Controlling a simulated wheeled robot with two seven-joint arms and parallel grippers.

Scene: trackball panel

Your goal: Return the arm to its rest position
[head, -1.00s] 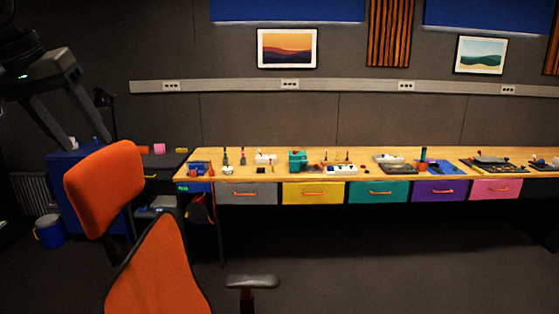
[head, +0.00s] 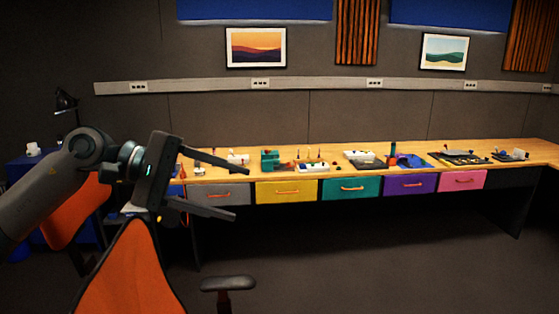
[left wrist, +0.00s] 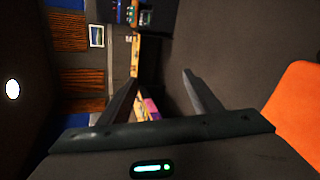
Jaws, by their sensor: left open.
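My left arm comes in from the left in the head view, with its gripper (head: 242,189) held out in the air in front of the workbench and above the orange chairs. Its two dark fingers are spread apart with nothing between them. The left wrist view shows the same open fingers (left wrist: 165,95), with the room turned on its side behind them. My right gripper is in neither view.
A long wooden workbench (head: 330,168) with coloured drawers and several small devices runs along the back wall. An orange chair (head: 125,275) with a black armrest (head: 228,284) stands in front left. Another orange backrest (head: 70,215) is partly behind my arm. The floor at right is clear.

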